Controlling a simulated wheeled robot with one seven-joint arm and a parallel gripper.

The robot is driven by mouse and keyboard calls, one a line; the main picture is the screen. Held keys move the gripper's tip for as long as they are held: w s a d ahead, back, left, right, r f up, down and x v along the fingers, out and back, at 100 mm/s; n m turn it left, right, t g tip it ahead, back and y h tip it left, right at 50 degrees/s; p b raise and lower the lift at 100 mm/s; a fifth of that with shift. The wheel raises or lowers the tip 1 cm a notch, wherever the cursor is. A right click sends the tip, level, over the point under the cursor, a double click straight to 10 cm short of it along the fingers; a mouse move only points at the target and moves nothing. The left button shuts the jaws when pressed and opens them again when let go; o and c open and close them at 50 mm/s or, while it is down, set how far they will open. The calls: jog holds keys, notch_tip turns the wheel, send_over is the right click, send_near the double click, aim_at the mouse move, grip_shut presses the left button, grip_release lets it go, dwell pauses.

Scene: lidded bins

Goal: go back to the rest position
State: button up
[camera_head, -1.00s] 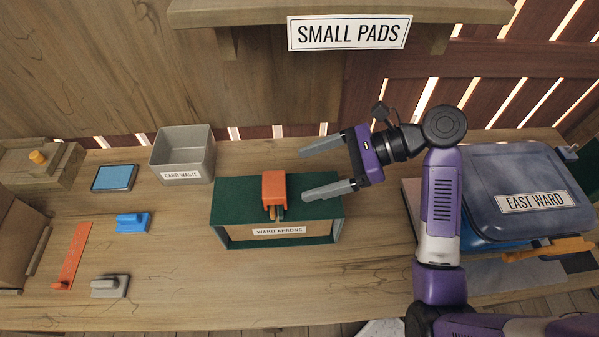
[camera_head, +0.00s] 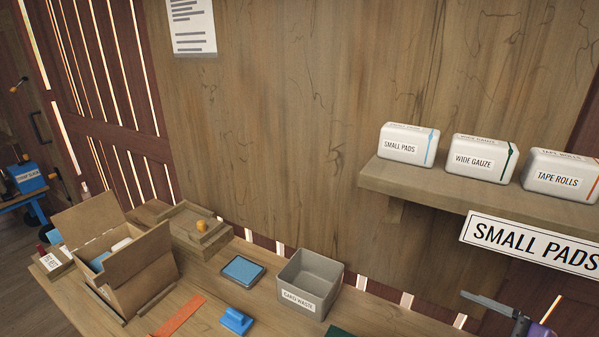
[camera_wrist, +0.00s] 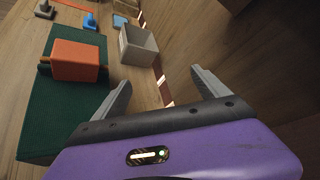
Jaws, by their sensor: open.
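My gripper (camera_wrist: 158,90) is open and empty in the wrist view, its two grey fingers spread apart above the bench. In the head view only one grey finger and a bit of the purple body show at the lower right edge. The green box (camera_wrist: 58,118) with the orange block (camera_wrist: 76,60) on top lies to the left of the fingers in the wrist view, apart from them. In the head view just a dark green corner of that box (camera_head: 343,332) shows at the bottom edge.
A grey bin marked CARD WASTE (camera_head: 307,285) stands on the bench beside a blue pad (camera_head: 242,270) and a blue-handled tool (camera_head: 236,321). An open cardboard box (camera_head: 120,262) is at left. A shelf (camera_head: 430,188) with white packs (camera_head: 408,144) juts out above the bench at right.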

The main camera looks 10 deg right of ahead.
jog(key=s+f+n+t+h, duration=0.3)
jog(key=s+f+n+h, duration=0.1)
jog(key=s+n+h, duration=0.55)
jog(key=s+a+n+y, duration=0.2)
jog(key=s+a+n, duration=0.4)
jog(key=s, duration=0.4)
jog(key=s+a+n+y+b, duration=0.1)
jog(key=s+a+n+y, duration=0.1)
jog(key=s+a+n, duration=0.4)
jog(key=s+a, duration=0.2)
jog(key=s, duration=0.2)
jog(key=shift+s+n+g, duration=0.35)
jog(key=shift+g, duration=0.05)
jog(key=shift+r, duration=0.1)
